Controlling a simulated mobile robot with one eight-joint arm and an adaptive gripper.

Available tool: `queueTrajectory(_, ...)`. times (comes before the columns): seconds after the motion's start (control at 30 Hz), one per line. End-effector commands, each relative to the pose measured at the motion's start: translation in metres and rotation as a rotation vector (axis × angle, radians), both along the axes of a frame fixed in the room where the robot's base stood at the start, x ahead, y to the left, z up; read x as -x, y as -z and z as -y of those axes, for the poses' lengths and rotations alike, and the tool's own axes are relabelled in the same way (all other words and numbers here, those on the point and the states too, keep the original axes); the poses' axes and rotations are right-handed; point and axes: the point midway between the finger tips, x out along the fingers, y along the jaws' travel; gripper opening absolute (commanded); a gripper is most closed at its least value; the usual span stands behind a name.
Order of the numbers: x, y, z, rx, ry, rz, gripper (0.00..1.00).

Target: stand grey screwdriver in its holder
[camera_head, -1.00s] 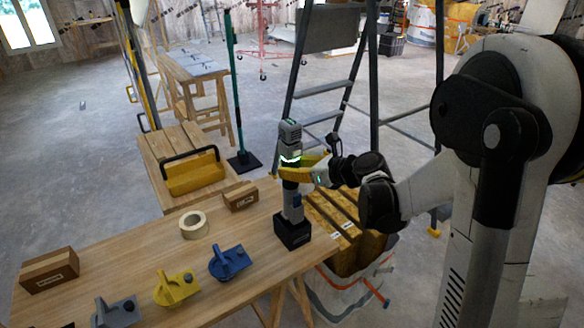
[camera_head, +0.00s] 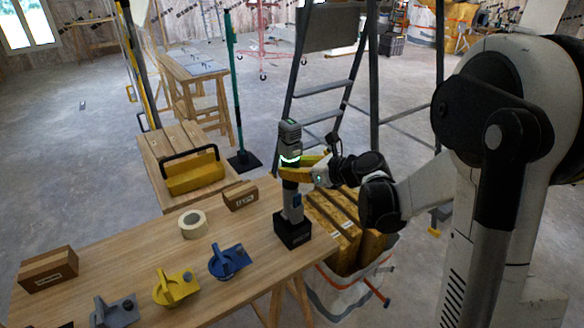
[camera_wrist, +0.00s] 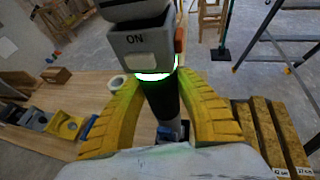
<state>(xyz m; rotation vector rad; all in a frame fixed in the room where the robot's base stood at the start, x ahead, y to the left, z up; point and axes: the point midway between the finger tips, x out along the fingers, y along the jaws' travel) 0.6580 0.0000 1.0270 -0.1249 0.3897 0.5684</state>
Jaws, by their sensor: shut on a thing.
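The grey screwdriver (camera_head: 289,135) is a power tool with a grey head, a glowing green-white ring and a dark body. It stands upright, its lower end at the black block-shaped holder (camera_head: 292,232) on the table; I cannot tell how deep it sits. My gripper (camera_head: 300,172) has yellow fingers and is shut around the tool's body just below the glowing ring. In the wrist view the screwdriver (camera_wrist: 145,45) shows "ON" on its head, between my yellow fingers. The wrist view hides most of the holder behind the tool and fingers.
A stepladder (camera_head: 325,87) stands behind. A bag of wooden boards (camera_head: 345,235) is at the table's right edge.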

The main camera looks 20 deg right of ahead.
Motion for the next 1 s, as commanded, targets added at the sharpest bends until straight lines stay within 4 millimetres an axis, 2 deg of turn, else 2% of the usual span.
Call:
queueTrajectory(0.57, 0.000, 0.003, 0.000, -0.002, 0.000, 0.001, 0.00)
queueTrajectory(1.0, 0.000, 0.014, 0.000, -0.002, 0.000, 0.001, 0.00)
